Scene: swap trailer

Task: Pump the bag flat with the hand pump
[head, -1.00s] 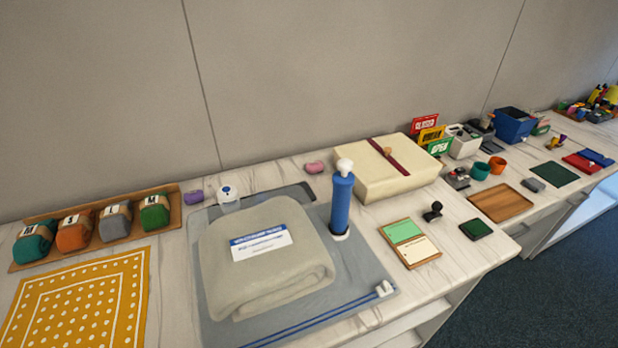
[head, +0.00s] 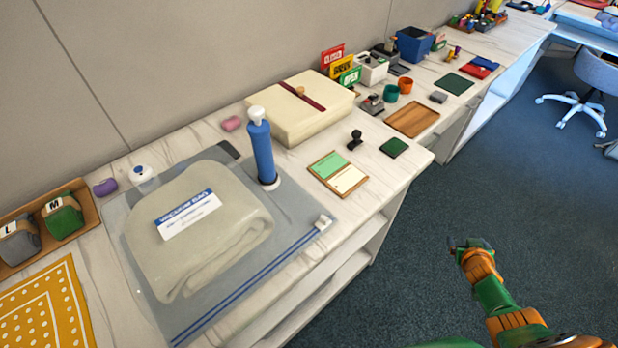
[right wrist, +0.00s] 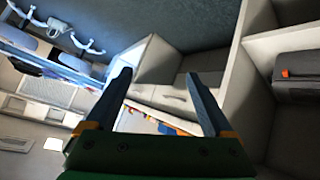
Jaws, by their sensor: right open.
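The vacuum bag (head: 140,290) lies flat on the counter with a thick folded beige blanket (head: 220,230) inside it. A white label with a blue band sits on top of the blanket. The blue hand pump (head: 262,150) with a white knob stands upright at the bag's back right part. A blue double seal line runs along the bag's front edge, with a white slider at its right end. My right gripper (head: 470,243) is over the floor, right of the counter and well away from the pump. In the right wrist view its two fingers (right wrist: 160,95) are apart and empty. My left gripper is not in view.
A beige box (head: 300,115) with a dark red band stands behind the pump. A green-and-cream card tray (head: 338,172), a black stamp (head: 355,139) and a white capped item (head: 142,176) are near the bag. Open floor lies right of the counter.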

